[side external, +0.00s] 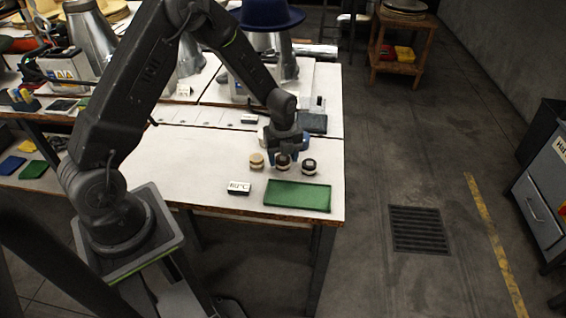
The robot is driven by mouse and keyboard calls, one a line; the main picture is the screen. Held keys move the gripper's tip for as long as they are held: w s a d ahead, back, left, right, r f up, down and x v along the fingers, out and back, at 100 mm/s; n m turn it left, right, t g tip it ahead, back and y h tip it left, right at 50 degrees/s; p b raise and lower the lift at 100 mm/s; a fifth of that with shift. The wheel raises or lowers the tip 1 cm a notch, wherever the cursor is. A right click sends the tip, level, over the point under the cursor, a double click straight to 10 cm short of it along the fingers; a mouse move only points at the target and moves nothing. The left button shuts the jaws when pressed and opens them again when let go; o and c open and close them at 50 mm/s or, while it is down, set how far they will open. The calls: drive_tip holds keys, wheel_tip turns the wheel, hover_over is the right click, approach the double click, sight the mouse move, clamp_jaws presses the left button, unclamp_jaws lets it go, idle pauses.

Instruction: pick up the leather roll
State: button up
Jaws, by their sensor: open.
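Three small rolls stand in a row on the white table top: a tan one (257,160) at left, a dark brown one (282,163) in the middle and a black one (309,166) at right. Each shows a paler part. They are too small here for me to tell which is leather. My gripper (283,151) points down over the middle roll with its jaws open. Its fingers partly hide the top of that roll. I cannot tell whether they touch it.
A green tray (297,196) lies in front of the rolls, near the table's front right corner. A small white label block (239,188) stands left of it. A dark blue-grey block (313,122) sits behind. A blue hat (268,14) rests on a metal form farther back.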

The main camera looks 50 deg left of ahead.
drive_tip(key=shift+f, duration=0.7)
drive_tip(key=shift+c, duration=0.4)
drive_tip(key=c, duration=0.6)
